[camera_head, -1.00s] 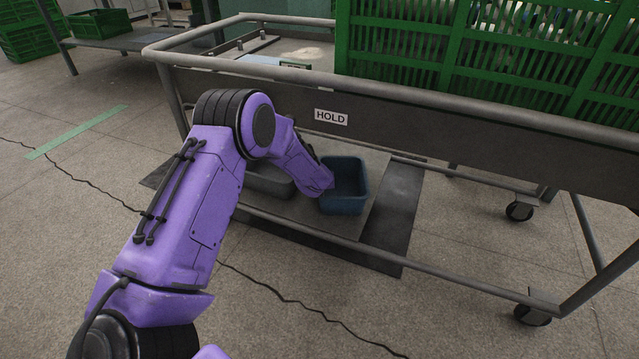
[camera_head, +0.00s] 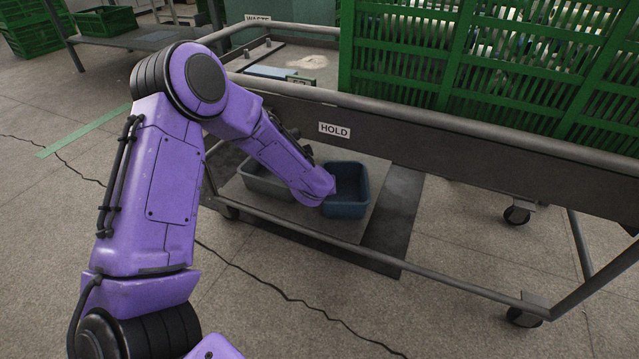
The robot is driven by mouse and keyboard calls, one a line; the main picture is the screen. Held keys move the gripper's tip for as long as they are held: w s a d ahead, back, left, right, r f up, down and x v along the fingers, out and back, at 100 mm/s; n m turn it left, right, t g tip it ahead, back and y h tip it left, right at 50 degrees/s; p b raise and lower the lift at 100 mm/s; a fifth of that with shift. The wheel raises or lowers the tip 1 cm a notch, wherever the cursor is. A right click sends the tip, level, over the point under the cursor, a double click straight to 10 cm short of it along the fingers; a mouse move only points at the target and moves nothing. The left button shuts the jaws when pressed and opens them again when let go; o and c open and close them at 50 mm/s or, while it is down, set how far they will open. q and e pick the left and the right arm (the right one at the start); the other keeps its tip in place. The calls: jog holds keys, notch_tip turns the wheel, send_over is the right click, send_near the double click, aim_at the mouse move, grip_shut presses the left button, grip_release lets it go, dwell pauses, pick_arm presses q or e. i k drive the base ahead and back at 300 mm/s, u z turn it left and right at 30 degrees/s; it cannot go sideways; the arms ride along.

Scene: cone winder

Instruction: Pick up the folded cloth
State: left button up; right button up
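I cannot make out a folded cloth for certain. A flat blue-grey piece (camera_head: 270,72) lies on the cart top at its far left end; I cannot tell whether it is cloth. A pale, flat patch (camera_head: 308,62) lies beyond it, also unclear. My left arm comes in from the left, bent at a high elbow. Its forearm slopes down in front of the cart, and its far end covers part of a blue bin on the lower shelf. The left gripper itself does not show. My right arm and gripper are out of view.
A metal cart on casters carries a HOLD label (camera_head: 334,130) and green crates (camera_head: 440,60). The blue bin (camera_head: 347,208) and a grey bin (camera_head: 262,183) stand on its lower shelf. A WASTE label (camera_head: 257,18) shows behind. The floor in front is clear.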

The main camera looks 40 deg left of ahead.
aim_at(276, 73)
jog(key=u, duration=1.45)
